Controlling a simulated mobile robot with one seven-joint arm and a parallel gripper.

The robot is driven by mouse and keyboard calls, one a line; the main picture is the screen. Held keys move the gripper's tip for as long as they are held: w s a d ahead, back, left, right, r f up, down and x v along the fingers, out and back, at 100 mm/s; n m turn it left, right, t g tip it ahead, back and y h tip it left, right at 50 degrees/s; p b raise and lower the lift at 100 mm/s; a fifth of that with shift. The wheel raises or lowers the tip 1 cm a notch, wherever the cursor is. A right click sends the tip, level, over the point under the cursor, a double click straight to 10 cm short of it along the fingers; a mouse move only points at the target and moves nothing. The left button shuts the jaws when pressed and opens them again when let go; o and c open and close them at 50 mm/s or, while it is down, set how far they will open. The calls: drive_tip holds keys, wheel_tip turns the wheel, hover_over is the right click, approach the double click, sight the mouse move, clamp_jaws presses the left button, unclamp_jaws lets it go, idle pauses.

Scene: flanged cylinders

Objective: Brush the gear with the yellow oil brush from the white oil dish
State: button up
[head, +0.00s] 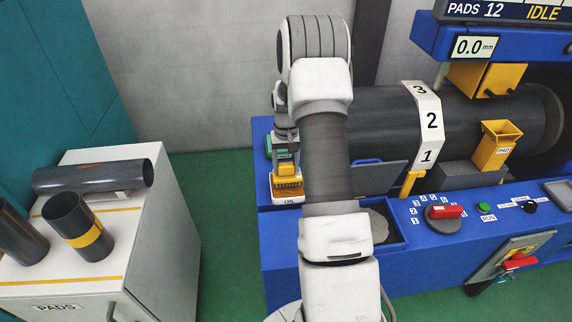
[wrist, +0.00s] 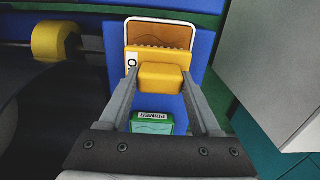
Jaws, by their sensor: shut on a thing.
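My gripper (wrist: 160,82) is shut on the yellow oil brush (wrist: 160,76), its two fingers on either side of the yellow block. The brush's ridged bristle part shows just beyond the block. The white oil dish (wrist: 190,32), with a brown inside, lies right behind the brush in the wrist view. In the head view the yellow brush (head: 287,169) is low over the dish (head: 286,199) marked OIL, at the left end of the blue bench. I cannot tell whether the bristles touch the dish. I cannot make out a gear in either view.
A green block marked PRIMER (wrist: 153,124) sits near the fingers. A large dark cylinder (head: 385,125) with a numbered white band (head: 431,122) lies on the blue machine (head: 330,260). A white cabinet (head: 150,235) with dark tubes stands left, across clear green floor.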

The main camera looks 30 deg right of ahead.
sight(286, 164)
drive_tip(key=shift+f+b, duration=0.55)
drive_tip(key=shift+f, duration=0.05)
idle(1.6)
drive_tip(key=shift+r+p, duration=1.9)
drive_tip(key=shift+r, duration=1.7)
drive_tip(key=s+a+n, duration=0.2)
drive_tip(key=s+a, duration=0.1)
drive_tip(key=a, duration=0.9)
drive_tip(key=s+a+r+n, duration=0.1)
drive_tip(key=s+a+n, duration=0.2)
drive_tip(key=a, duration=0.9)
drive_tip(key=shift+s, duration=0.55)
drive_tip(key=shift+s, duration=0.1)
